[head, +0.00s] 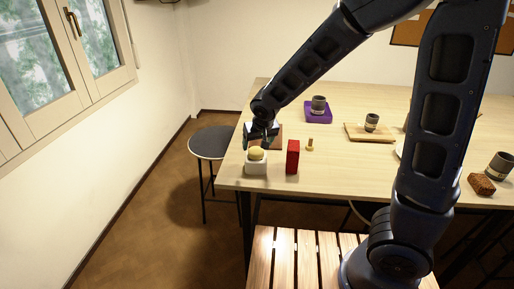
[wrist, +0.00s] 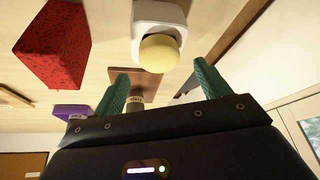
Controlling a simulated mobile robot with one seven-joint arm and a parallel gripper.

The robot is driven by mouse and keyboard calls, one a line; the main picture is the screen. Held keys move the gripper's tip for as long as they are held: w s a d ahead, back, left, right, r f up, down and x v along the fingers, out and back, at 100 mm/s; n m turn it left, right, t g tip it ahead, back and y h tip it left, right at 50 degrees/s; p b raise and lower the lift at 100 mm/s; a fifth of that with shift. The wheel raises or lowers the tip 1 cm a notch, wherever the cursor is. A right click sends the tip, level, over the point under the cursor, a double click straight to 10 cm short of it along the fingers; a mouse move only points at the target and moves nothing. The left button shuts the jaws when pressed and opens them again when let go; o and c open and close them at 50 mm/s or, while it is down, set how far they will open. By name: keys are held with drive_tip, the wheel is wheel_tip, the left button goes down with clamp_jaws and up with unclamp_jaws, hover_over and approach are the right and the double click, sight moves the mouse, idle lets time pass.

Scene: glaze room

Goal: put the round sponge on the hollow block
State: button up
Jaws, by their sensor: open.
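The round sponge (head: 256,154) is a small yellow ball resting on top of the white hollow block (head: 256,168) near the table's front left corner. In the wrist view the yellow sponge (wrist: 159,53) sits at the opening of the white block (wrist: 160,14). My gripper (head: 259,141) is just behind and above the sponge. In the wrist view its two green fingers (wrist: 162,85) are apart, with nothing between them. The sponge lies beyond the fingertips, with a gap between them.
A red block (head: 292,157) stands right of the hollow block, also seen in the wrist view (wrist: 54,43). A small brass-coloured piece (head: 310,145) is beside it. Behind are a purple tray with a cup (head: 319,103) and a wooden board (head: 353,133). A stool (head: 211,142) stands left.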

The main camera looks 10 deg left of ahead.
drive_tip(key=v, duration=0.7)
drive_tip(key=shift+r, duration=0.35)
drive_tip(key=w+d+r+m+h, duration=0.1)
drive_tip(key=d+r, duration=0.2)
drive_tip(key=d, duration=0.8)
drive_tip(key=d+r+m, duration=0.2)
drive_tip(key=d+r, duration=0.2)
drive_tip(key=d, duration=0.7)
drive_tip(key=s+d+r+m+h, duration=0.1)
drive_tip(key=s+d+r+m, duration=0.1)
drive_tip(key=s+d, duration=0.8)
drive_tip(key=d, duration=0.4)
drive_tip(key=shift+d+r, duration=0.15)
drive_tip(key=shift+s, duration=0.15)
